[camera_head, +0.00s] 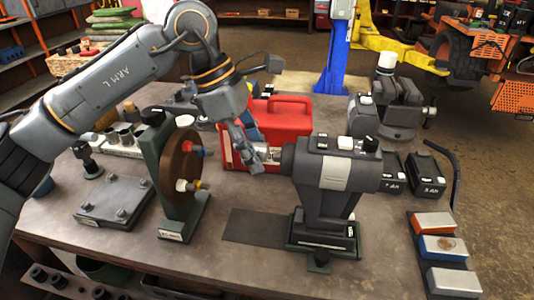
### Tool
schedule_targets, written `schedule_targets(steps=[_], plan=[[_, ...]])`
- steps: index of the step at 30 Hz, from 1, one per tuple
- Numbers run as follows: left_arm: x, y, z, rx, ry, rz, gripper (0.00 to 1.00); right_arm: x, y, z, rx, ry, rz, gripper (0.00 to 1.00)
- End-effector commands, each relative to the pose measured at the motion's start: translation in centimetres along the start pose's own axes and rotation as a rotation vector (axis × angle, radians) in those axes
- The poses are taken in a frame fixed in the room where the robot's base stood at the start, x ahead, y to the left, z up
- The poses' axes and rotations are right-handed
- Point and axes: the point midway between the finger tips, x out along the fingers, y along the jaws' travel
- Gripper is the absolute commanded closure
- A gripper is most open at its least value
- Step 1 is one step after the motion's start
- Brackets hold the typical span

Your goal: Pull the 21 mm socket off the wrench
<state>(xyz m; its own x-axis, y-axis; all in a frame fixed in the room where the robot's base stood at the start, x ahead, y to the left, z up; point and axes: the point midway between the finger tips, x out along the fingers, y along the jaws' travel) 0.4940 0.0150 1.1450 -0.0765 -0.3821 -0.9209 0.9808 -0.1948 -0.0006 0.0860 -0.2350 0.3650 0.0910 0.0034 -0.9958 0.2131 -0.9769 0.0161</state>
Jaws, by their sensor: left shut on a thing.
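The wrench (325,172) is a dark grey power tool with a light band. It stands upright on its base on the workbench, nose pointing left. My left gripper (258,161) reaches down from the upper left to the wrench's nose. It is shut on the 21 mm socket (272,155), a small shiny piece at the nose. The fingers hide part of the socket, and I cannot tell whether it is still seated on the wrench. My right gripper is not in view.
On the workbench (245,265), a green stand with a brown disc (178,165) is left of the wrench. A red case (285,117) is behind the gripper. A grey vise (393,100) and black batteries (428,172) are at right. Coloured blocks (440,246) lie front right.

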Motion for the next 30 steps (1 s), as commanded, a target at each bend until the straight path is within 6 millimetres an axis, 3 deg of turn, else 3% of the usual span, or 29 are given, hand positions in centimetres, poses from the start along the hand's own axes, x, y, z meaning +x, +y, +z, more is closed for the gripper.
schedule_targets(steps=[30], plan=[[-7.5,0.0,3.2,0.001,0.0,0.0,1.0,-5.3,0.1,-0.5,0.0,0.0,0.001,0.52]])
